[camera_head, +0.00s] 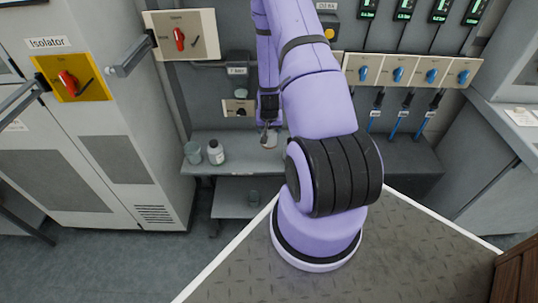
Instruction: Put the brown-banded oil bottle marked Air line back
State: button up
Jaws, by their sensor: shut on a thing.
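My gripper (267,128) points down over the narrow grey shelf (236,165) at the back. It is shut on a small pale bottle (269,141), whose upper part shows just below the fingers. The bottle is at or just above the shelf; I cannot tell whether it touches. Its band and its marking are too small to make out. A grey-green container (192,153) and a whitish bottle with a dark cap (215,152) stand on the shelf to the left, apart from my gripper. No Air line label is readable.
An Isolator cabinet (75,150) stands at left, with a protruding handle (130,60). Blue-knobbed valves (397,74) and hanging blue-tipped lines (398,122) are at right. Bare shelf lies between the whitish bottle and my gripper.

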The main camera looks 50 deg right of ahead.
aim_at(269, 144)
jog(key=shift+f, duration=4.55)
jog(key=shift+f, duration=0.1)
jog(key=o, duration=0.7)
jog(key=shift+o, duration=0.2)
